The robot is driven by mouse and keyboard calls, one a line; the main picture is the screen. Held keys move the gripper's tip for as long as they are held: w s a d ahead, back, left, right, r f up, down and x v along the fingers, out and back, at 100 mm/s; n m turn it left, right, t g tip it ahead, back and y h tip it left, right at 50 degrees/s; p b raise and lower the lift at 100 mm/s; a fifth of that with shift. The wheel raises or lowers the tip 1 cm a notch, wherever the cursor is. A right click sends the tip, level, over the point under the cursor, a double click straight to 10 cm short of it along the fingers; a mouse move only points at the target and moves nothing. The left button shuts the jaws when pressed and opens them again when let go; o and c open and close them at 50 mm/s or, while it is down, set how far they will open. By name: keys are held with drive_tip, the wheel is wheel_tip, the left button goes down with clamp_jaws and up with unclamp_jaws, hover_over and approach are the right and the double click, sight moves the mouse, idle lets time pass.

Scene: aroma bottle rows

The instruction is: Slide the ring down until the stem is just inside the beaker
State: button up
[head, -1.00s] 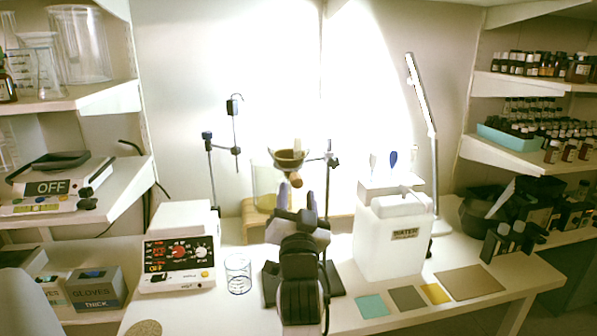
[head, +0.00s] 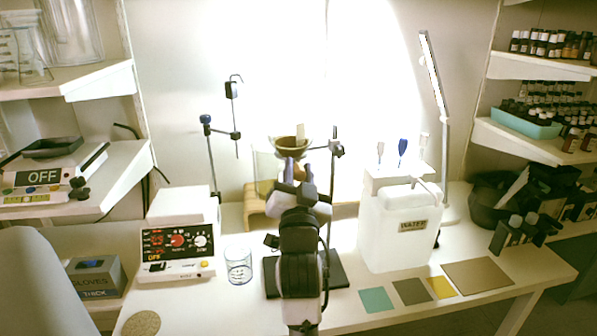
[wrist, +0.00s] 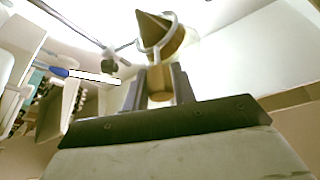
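The ring with a brown cone-shaped funnel (head: 290,144) is held on a stand whose rod (head: 331,195) rises behind my arm. In the wrist view the funnel (wrist: 160,32) sits inside the pale ring (wrist: 172,20), and its brown stem (wrist: 160,84) points down between my fingers. My gripper (head: 298,170) is just below the funnel in the head view. In the wrist view my gripper (wrist: 159,82) has a finger each side of the stem; whether they press on it is unclear. A small clear beaker (head: 238,266) with blue markings stands on the bench, left of my arm.
A larger glass vessel (head: 263,170) stands on a wooden block (head: 256,214) behind the funnel. A second stand rod (head: 213,170) is to the left. A hotplate (head: 178,254) is left of the beaker; a white water container (head: 398,232) is right of my arm.

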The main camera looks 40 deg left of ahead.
clamp_jaws()
drive_tip(key=shift+f, duration=0.1)
wheel_tip(320, 180, down, 18)
drive_tip(key=b, duration=1.3)
drive_tip(key=shift+f+b, duration=0.2)
drive_tip(key=shift+b, duration=0.1)
drive_tip(key=o, duration=0.5)
unclamp_jaws()
